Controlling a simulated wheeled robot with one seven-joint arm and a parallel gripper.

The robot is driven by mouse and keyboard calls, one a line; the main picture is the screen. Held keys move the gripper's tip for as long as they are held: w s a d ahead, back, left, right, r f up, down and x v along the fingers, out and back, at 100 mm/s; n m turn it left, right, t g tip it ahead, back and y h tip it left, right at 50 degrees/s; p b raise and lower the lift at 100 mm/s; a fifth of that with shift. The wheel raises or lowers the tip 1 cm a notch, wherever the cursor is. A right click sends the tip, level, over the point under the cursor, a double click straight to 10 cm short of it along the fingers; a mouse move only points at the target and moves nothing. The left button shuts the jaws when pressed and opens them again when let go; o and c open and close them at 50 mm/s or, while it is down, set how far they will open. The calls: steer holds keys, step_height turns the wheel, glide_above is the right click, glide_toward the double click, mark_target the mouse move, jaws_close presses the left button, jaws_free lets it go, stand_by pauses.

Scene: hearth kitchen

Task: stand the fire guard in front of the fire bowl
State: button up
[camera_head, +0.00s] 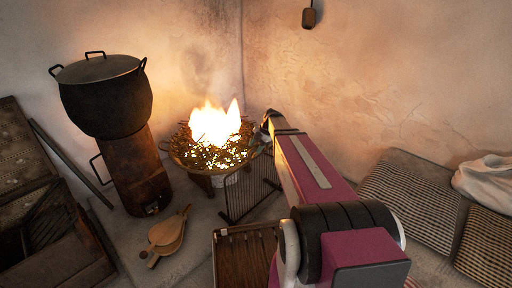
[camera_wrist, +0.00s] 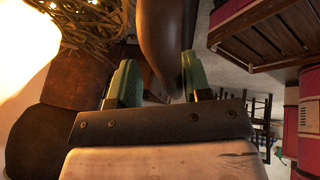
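The fire bowl (camera_head: 196,168) holds twigs and bright flames in the corner. The fire guard (camera_head: 250,192), a dark barred screen, stands on the floor at the bowl's front right, partly behind my arm. My gripper (camera_head: 266,122) is at the bowl's right side, small and partly hidden by my arm. In the wrist view my gripper (camera_wrist: 156,88) shows two green fingers spread apart. A smooth brown curved surface, perhaps the bowl's side, lies beyond and between them; I cannot tell whether it touches. Twigs (camera_wrist: 82,22) and flames are at upper left.
A black pot (camera_head: 105,100) sits on a rusty stove (camera_head: 138,170) left of the bowl. Bellows (camera_head: 166,238) lie on the floor in front. A slatted wooden piece (camera_head: 240,255) is at the front, woven cushions (camera_head: 415,195) at right. Walls close in behind.

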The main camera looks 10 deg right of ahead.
steer(key=shift+r, duration=0.1)
steer(key=v, duration=1.1)
steer(key=s+a+f+m+h, duration=0.2)
steer(key=s+f+m, duration=0.3)
steer(key=s+m, duration=0.5)
steer(key=s+a+f+m+h, duration=0.3)
steer(key=s+m, duration=0.8)
steer(key=m, duration=0.4)
steer(key=shift+s+f+m+h, duration=0.3)
steer(key=shift+f+m, duration=0.1)
steer(key=shift+f, duration=0.45)
steer(key=shift+a, duration=0.1)
